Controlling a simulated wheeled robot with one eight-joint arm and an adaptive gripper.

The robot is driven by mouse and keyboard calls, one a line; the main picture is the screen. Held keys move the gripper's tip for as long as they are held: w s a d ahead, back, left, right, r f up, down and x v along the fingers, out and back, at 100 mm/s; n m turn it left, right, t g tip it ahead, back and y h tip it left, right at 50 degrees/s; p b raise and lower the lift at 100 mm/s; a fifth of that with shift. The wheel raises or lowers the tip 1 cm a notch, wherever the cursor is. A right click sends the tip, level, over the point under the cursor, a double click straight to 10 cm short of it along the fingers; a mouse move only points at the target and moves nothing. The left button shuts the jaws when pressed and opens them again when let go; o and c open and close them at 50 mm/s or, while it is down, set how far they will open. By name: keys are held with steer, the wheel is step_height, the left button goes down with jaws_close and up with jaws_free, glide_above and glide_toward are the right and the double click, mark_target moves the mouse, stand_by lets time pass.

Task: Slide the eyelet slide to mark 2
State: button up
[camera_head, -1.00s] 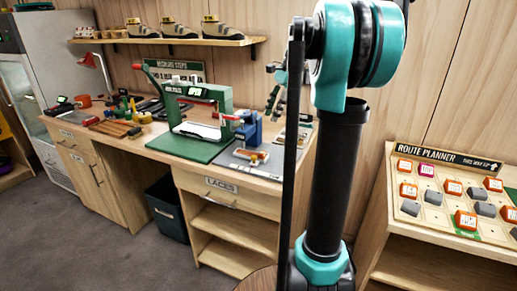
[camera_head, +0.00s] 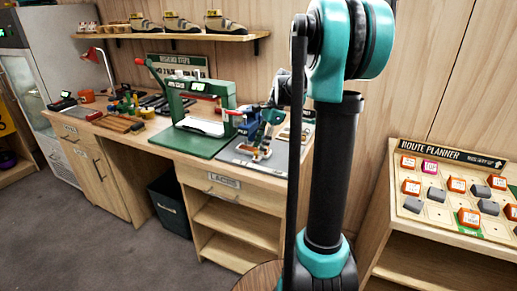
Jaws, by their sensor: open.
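A small blue eyelet device (camera_head: 238,119) stands on a grey mat at the right of the workbench. I take it to be where the eyelet slide sits, but the slide and its marks are too small and too covered to tell apart. My gripper (camera_head: 261,152) is low over the grey mat, right beside the blue device and partly in front of it. Its fingers are open and point down. Whether they touch anything is not clear. The small orange and yellow part on the mat is mostly hidden behind the gripper.
A green press (camera_head: 228,97) on a green mat (camera_head: 190,143) stands left of my gripper. A shelf of shoes (camera_head: 180,36) hangs above. A route planner board (camera_head: 455,190) stands at the right.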

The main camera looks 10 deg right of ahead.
steer(key=shift+x, duration=0.8)
steer(key=shift+c, duration=0.4)
jaws_close()
